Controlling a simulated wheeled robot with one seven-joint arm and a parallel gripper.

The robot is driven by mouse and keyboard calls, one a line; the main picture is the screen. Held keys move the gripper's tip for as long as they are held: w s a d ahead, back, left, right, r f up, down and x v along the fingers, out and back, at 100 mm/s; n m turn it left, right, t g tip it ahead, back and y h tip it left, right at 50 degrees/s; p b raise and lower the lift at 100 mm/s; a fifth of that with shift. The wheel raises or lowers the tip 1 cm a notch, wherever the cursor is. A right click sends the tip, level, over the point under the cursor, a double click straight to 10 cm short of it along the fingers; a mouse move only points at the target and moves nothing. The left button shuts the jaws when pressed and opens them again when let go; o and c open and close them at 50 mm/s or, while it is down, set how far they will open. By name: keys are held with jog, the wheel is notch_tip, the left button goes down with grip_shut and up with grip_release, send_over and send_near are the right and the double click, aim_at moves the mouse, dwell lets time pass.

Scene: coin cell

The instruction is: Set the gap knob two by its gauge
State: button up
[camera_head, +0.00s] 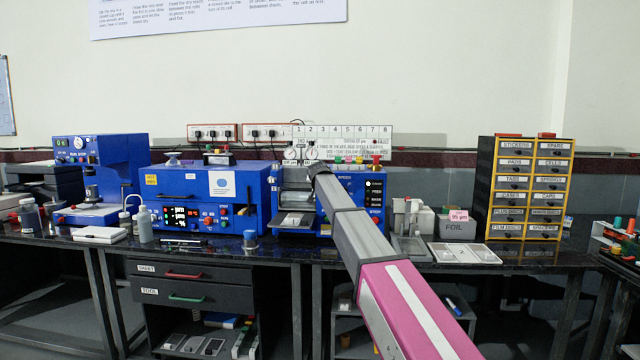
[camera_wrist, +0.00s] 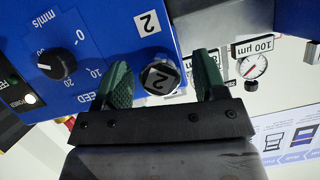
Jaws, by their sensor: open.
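In the wrist view, which is upside down, the knob marked 2 (camera_wrist: 161,77) sits between the two green fingers of my gripper (camera_wrist: 165,66). The fingers are open, one on each side of the knob, with a visible space to each; I cannot tell how deep they reach. A round white gauge (camera_wrist: 254,66) with a dark needle is to the right, beside a 100 µm label (camera_wrist: 253,46). In the head view, my arm hides the knob and reaches the blue roller machine (camera_head: 352,184); two gauges (camera_head: 290,153) stand on its top.
A black speed knob (camera_wrist: 57,64) with a mm/s scale and a lit button (camera_wrist: 27,99) are on the blue panel left of my fingers. A grey metal block (camera_wrist: 212,25) lies beyond the right finger. A drawer cabinet (camera_head: 526,188) and foil box (camera_head: 457,228) stand to the right.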

jog(key=c, duration=0.9)
jog(key=shift+n+h, duration=0.9)
jog(key=shift+n, duration=0.3)
jog(key=shift+n+h, duration=0.9)
jog(key=shift+n, duration=0.5)
jog(key=o, duration=0.9)
